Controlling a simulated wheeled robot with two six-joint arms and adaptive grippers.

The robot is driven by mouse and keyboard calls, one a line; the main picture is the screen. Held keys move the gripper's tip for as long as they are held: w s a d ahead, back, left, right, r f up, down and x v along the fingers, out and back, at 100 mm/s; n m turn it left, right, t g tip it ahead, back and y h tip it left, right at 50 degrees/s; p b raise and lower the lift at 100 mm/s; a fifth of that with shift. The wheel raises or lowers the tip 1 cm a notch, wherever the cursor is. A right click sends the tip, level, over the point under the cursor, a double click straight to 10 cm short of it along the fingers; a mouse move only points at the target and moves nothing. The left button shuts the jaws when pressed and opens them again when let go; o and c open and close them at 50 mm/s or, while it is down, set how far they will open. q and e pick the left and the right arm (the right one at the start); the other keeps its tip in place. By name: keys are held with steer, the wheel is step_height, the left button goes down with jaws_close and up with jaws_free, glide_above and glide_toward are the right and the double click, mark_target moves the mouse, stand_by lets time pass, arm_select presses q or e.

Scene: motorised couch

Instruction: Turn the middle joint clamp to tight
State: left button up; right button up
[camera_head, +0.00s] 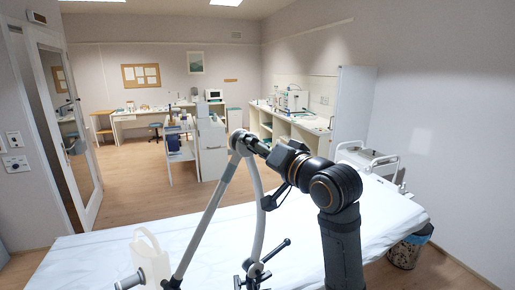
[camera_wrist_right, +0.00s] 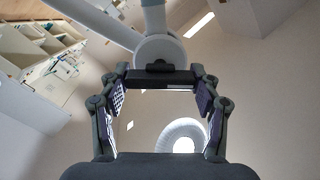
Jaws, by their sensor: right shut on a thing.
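A jointed holder arm of grey rods stands over the couch in the head view. Its middle joint (camera_head: 239,141) is the high bend where the two rods meet; it also shows as a pale round hub in the wrist view (camera_wrist_right: 160,48). The black middle joint clamp handle (camera_wrist_right: 159,78) is a bar across that hub. My right gripper (camera_head: 262,148) reaches the joint from the right. In the wrist view its fingers (camera_wrist_right: 160,76) are shut on the two ends of the bar. The tight or loose marking cannot be seen.
The couch (camera_head: 85,258) has a white sheet. A lower clamp with a black lever (camera_head: 272,252) and a white looped object (camera_head: 146,258) are near its front. A bin (camera_head: 408,250) stands to the right. A trolley (camera_head: 180,140) and benches are farther back.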

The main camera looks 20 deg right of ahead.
steer(key=n+p, duration=0.1)
steer(key=n, duration=0.2)
steer(key=shift+r+n, duration=0.1)
steer(key=shift+n, duration=0.3)
steer(key=shift+a+n, duration=0.15)
steer(key=shift+n, duration=2.15)
steer(key=o, duration=1.2)
steer(key=shift+c, duration=0.2)
steer(key=shift+r, duration=0.2)
step_height(320, 180, up, 10)
steer(key=shift+f, duration=0.2)
